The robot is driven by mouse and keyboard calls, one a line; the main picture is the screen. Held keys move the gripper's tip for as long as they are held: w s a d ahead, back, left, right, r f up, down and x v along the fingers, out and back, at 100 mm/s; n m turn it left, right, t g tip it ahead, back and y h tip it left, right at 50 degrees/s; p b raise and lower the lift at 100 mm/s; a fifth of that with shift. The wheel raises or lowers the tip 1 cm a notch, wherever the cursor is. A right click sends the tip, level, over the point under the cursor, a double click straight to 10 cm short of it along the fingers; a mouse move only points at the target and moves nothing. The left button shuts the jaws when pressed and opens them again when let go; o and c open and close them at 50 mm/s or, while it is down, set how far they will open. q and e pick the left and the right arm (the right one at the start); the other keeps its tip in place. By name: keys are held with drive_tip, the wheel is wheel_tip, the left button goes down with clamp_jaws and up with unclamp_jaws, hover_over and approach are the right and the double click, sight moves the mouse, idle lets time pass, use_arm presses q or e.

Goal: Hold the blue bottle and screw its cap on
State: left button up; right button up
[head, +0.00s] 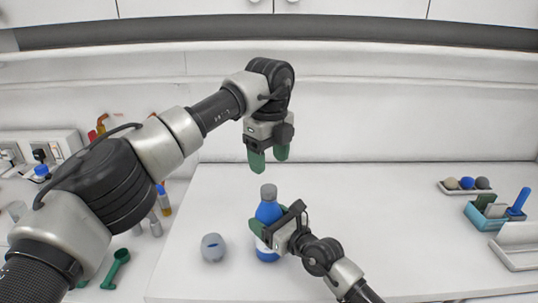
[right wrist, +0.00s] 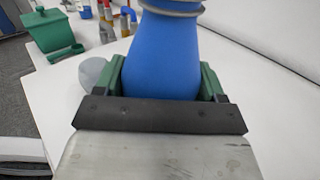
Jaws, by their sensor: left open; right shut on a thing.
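The blue bottle (head: 268,214) stands upright on the white table, with a grey cap (head: 268,191) on its top; how tightly the cap sits I cannot tell. My right gripper (head: 262,234) is shut on the bottle's body from the right. In the right wrist view the blue bottle (right wrist: 165,55) fills the space between the green fingers (right wrist: 165,85). My left gripper (head: 268,162) is open and empty, pointing down above the cap with a clear gap. The cap's upper part is out of the right wrist view.
A grey round container (head: 213,247) stands just left of the bottle. A blue bin (head: 490,214) and a small tray with balls (head: 466,186) are at the right. A green scoop (head: 117,268) lies at the lower left. The table between bottle and bin is clear.

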sight(269, 188)
use_arm(q)
wheel_tip(269, 188, down, 8)
drive_tip(key=shift+r, duration=0.15)
idle(0.4)
